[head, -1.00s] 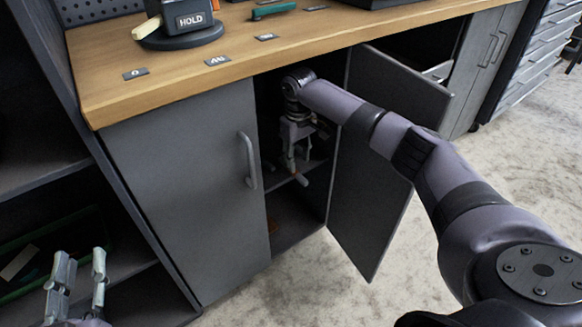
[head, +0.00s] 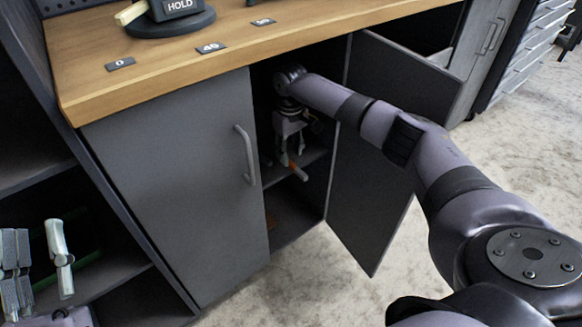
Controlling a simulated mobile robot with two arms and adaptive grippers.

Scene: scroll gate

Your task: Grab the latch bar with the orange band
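The left cabinet door (head: 185,190) is shut, with a grey handle (head: 246,155). The right door (head: 385,150) stands open beside my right arm. The wooden worktop (head: 160,75) overhangs the opening. The floor (head: 330,290) in front is clear.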

